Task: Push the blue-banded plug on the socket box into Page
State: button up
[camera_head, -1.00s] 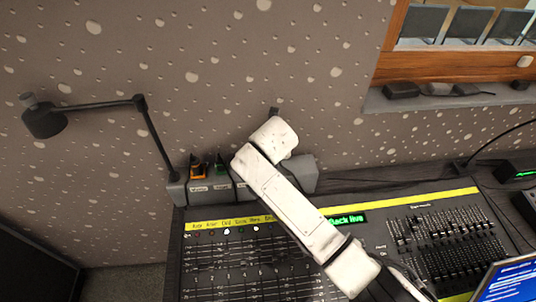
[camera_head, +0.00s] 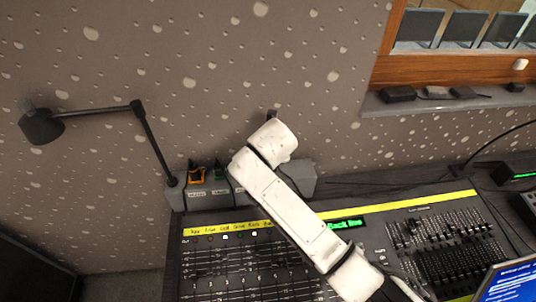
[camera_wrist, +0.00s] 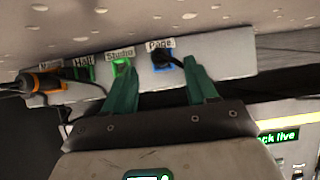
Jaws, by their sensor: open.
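The grey socket box (camera_head: 302,180) stands against the wall behind the mixing desk, partly hidden by my arm in the head view. In the wrist view the box (camera_wrist: 232,55) carries labels including Hall, Studio and Page. A blue patch (camera_wrist: 172,62) lies under the Page label (camera_wrist: 160,44), with a dark plug or cable end (camera_wrist: 160,57) at it. I cannot tell how deep it sits or make out its band. My gripper (camera_wrist: 158,68) is open, its two green fingers apart, one on each side of the Page position. My arm hides the gripper in the head view.
An orange plug (camera_wrist: 45,82) is at the box's left end, with a green one at Hall (camera_wrist: 84,74). The Studio socket (camera_wrist: 122,66) is bright green. A black lamp (camera_head: 42,126) stands left of the box. The fader desk (camera_head: 225,265) lies in front.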

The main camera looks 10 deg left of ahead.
jog(key=v, duration=0.8)
jog(key=shift+s+r+b, duration=0.2)
jog(key=shift+r+b, duration=0.1)
